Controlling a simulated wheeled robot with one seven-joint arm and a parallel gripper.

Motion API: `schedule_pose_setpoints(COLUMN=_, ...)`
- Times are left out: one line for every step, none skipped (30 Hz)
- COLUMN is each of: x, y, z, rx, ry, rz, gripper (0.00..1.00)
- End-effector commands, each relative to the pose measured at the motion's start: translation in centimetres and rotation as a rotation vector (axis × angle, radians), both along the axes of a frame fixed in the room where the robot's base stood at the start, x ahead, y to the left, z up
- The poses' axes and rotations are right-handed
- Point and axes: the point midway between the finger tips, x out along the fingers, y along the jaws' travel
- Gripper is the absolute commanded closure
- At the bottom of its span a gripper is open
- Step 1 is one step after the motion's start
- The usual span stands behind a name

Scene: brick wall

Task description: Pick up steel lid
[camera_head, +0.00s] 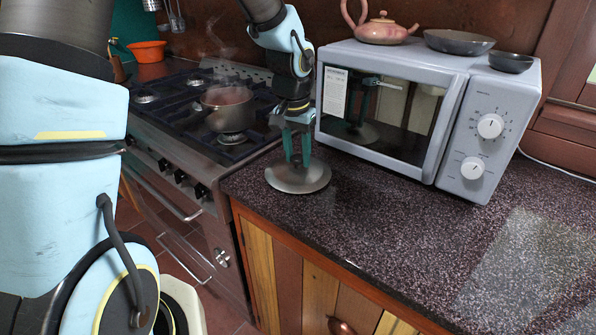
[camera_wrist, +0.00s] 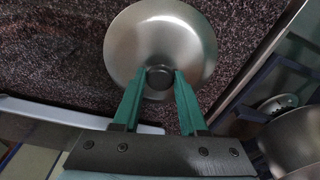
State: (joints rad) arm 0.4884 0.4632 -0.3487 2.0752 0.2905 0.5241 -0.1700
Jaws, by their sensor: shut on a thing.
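The steel lid (camera_head: 298,179) is a round, shallow metal disc at the left end of the dark speckled counter, near the stove. In the wrist view the lid (camera_wrist: 160,32) faces the camera, with a dark round knob (camera_wrist: 159,77) near its middle. My gripper (camera_head: 297,158) points down over the lid in the head view. In the wrist view the green fingers of my gripper (camera_wrist: 159,79) are closed on the knob from both sides. I cannot tell whether the lid touches the counter or is slightly above it.
A microwave (camera_head: 488,120) stands just right of my gripper, with a teapot (camera_head: 380,30) and two dark bowls on top. A stove (camera_head: 180,130) with a steaming pot (camera_head: 228,112) is to the left. The counter (camera_head: 430,240) is clear in front of the microwave.

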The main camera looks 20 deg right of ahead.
Motion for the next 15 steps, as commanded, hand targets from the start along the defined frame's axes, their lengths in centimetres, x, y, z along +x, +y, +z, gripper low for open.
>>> schedule_pose_setpoints(x=-0.01, y=-0.01, z=0.01, rx=0.000, ry=0.000, rz=0.000, gripper=0.73)
schedule_pose_setpoints(x=-0.01, y=-0.01, z=0.01, rx=0.000, ry=0.000, rz=0.000, gripper=0.77)
schedule_pose_setpoints(x=-0.01, y=-0.01, z=0.01, rx=0.000, ry=0.000, rz=0.000, gripper=0.81)
schedule_pose_setpoints(x=-0.01, y=-0.01, z=0.01, rx=0.000, ry=0.000, rz=0.000, gripper=0.84)
schedule_pose_setpoints(x=-0.01, y=-0.01, z=0.01, rx=0.000, ry=0.000, rz=0.000, gripper=0.88)
schedule_pose_setpoints(x=-0.01, y=-0.01, z=0.01, rx=0.000, ry=0.000, rz=0.000, gripper=0.92)
schedule_pose_setpoints(x=-0.01, y=-0.01, z=0.01, rx=0.000, ry=0.000, rz=0.000, gripper=0.96)
schedule_pose_setpoints(x=-0.01, y=-0.01, z=0.01, rx=0.000, ry=0.000, rz=0.000, gripper=0.99)
schedule_pose_setpoints(x=-0.01, y=0.00, z=0.02, rx=0.000, ry=0.000, rz=0.000, gripper=1.00)
schedule_pose_setpoints(x=-0.01, y=0.00, z=0.02, rx=0.000, ry=0.000, rz=0.000, gripper=1.00)
schedule_pose_setpoints(x=-0.01, y=0.00, z=0.02, rx=0.000, ry=0.000, rz=0.000, gripper=1.00)
schedule_pose_setpoints(x=-0.01, y=0.00, z=0.02, rx=0.000, ry=0.000, rz=0.000, gripper=1.00)
schedule_pose_setpoints(x=-0.01, y=0.00, z=0.02, rx=0.000, ry=0.000, rz=0.000, gripper=1.00)
schedule_pose_setpoints(x=-0.01, y=0.00, z=0.02, rx=0.000, ry=0.000, rz=0.000, gripper=1.00)
schedule_pose_setpoints(x=0.00, y=-0.01, z=0.02, rx=0.000, ry=0.000, rz=0.000, gripper=1.00)
